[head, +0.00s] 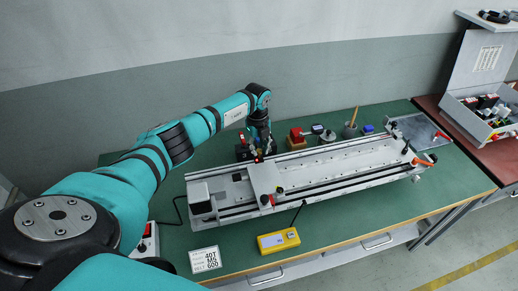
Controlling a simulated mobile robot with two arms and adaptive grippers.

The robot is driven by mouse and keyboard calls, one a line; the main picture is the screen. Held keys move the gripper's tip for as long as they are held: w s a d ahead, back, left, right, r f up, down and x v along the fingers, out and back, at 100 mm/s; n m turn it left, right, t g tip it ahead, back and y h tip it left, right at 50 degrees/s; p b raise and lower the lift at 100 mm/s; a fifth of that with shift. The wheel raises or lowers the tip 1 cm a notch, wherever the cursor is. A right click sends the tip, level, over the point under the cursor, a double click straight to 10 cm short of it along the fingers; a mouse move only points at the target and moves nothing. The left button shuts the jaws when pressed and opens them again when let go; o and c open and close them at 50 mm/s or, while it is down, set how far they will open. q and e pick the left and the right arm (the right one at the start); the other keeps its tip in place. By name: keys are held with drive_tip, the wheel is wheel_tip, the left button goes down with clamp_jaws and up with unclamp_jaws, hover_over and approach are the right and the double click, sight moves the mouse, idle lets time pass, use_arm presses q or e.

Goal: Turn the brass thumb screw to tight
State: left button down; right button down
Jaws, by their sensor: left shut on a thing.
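My left gripper (260,153) points down at the far edge of the long machine, just behind its pale carriage plate (265,178). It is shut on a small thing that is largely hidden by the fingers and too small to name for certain. The brass thumb screw cannot be made out clearly at this size. A small red knob (267,200) and a dark knob (279,189) sit at the near edge of the carriage. My right gripper is not in view.
The long pale gantry (345,164) lies across the green bench (330,218). A yellow handheld device (278,240) and a printed sign (205,260) lie in front. A red block (296,137) and a cup (349,130) stand behind. The bench's front right is clear.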

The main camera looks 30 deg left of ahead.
use_arm(q)
drive_tip(key=m+b, duration=0.4)
drive_tip(key=m, duration=0.2)
drive_tip(key=shift+w+f, duration=0.1)
drive_tip(key=m+b, duration=0.4)
drive_tip(key=m, duration=0.1)
drive_tip(key=m+b, duration=0.3)
drive_tip(key=m, duration=0.3)
drive_tip(key=shift+m+g, duration=0.3)
drive_tip(key=shift+m, duration=0.1)
drive_tip(key=shift+m+b, duration=1)
drive_tip(key=shift+m, duration=1.5)
drive_tip(key=shift+r, duration=0.2)
drive_tip(key=c, duration=1.2)
unclamp_jaws()
drive_tip(key=shift+o, duration=0.2)
drive_tip(key=shift+r, duration=0.1)
